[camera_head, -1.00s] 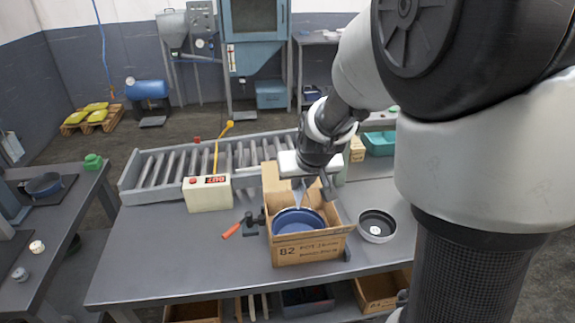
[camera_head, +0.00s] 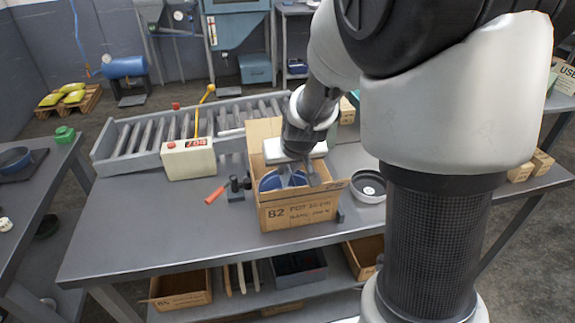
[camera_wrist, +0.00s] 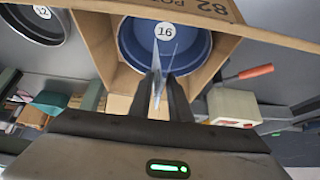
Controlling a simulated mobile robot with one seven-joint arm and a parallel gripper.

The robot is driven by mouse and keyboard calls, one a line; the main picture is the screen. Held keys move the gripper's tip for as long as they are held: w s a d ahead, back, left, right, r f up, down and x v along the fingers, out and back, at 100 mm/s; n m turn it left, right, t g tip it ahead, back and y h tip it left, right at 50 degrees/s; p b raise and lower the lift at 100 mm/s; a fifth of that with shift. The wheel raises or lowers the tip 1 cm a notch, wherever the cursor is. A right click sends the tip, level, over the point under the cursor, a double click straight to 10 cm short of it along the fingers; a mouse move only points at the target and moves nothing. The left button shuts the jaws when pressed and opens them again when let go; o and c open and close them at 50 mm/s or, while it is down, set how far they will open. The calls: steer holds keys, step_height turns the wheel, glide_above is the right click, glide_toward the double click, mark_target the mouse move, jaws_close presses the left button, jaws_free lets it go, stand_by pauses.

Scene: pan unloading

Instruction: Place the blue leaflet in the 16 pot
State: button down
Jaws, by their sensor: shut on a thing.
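The blue 16 pot (camera_wrist: 150,50) stands inside an open cardboard box marked 82 (camera_wrist: 205,20); its white label reads 16. In the head view the pot (camera_head: 268,181) shows partly behind my gripper, in the same box (camera_head: 297,214). My gripper (camera_head: 291,180) points down at the box opening, over the pot. In the wrist view my gripper (camera_wrist: 160,82) is shut on the thin, pale blue leaflet (camera_wrist: 159,68), seen nearly edge-on. The leaflet's far end overlaps the pot's interior; I cannot tell whether it touches the pot.
A dark pot (camera_head: 369,187) labelled 12 stands right of the box. A clamp with an orange handle (camera_head: 215,195) is at the box's left side. A beige device (camera_head: 188,158) and a roller conveyor (camera_head: 125,140) lie behind. The bench's front left (camera_head: 130,235) is clear.

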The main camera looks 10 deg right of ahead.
mark_target(287, 179)
steer(key=shift+f+b, duration=1.45)
steer(key=shift+f, duration=0.7)
steer(key=c, duration=1.6)
jaws_free()
steer(key=shift+o, duration=0.2)
step_height(287, 179, up, 7)
steer(key=p, duration=0.6)
steer(key=shift+r, duration=0.15)
